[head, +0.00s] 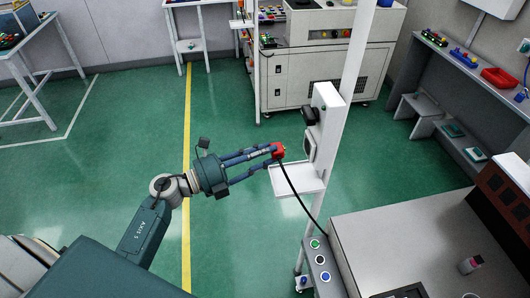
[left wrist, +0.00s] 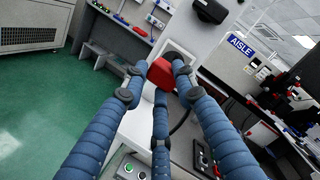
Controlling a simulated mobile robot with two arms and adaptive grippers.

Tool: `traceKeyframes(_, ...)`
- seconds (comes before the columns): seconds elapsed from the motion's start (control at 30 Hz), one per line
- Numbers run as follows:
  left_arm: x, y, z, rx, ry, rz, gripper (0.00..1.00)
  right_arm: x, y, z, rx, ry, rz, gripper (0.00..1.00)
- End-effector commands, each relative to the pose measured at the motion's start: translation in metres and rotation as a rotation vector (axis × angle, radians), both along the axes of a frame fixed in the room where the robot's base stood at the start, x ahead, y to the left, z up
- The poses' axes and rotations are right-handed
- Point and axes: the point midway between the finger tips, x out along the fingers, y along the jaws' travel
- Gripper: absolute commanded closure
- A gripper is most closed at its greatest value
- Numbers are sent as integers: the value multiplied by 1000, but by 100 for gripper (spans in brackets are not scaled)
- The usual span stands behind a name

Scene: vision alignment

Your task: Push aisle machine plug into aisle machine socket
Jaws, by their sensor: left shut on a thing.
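My left gripper (head: 273,157) reaches in from the left and is shut on the red aisle machine plug (head: 279,151). In the left wrist view the plug (left wrist: 161,74) sits between the blue fingertips. A black cable (head: 296,193) hangs from the plug down to the right. The likely aisle machine socket (head: 309,144) is a grey fitting on the white post, just right of the plug. In the left wrist view the socket (left wrist: 184,60) lies behind the plug, partly hidden by it and a finger. In the head view a gap shows between plug and socket. My right gripper is out of view.
A white shelf (head: 298,180) juts from the post just below the plug. A black fitting (head: 311,115) sits above the socket. A button panel (head: 319,260) and a grey counter (head: 405,235) stand lower right. The green floor left of the post is open.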

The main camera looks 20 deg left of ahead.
Motion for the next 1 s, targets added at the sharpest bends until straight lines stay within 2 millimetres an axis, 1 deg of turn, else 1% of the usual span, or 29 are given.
traceKeyframes(0.13, 4, -6, 1, -2, -1, -1, 100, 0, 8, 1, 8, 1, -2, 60)
traceKeyframes(0.3, 12, -18, 2, -3, 0, -2, 100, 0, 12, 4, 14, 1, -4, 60)
traceKeyframes(0.5, 23, -34, 1, -3, 0, -1, 100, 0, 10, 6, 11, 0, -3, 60)
traceKeyframes(0.7, 30, -44, 1, -2, 0, -2, 100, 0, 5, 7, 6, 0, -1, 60)
traceKeyframes(1.0, 32, -49, 0, -1, 1, -2, 100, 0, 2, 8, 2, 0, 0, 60)
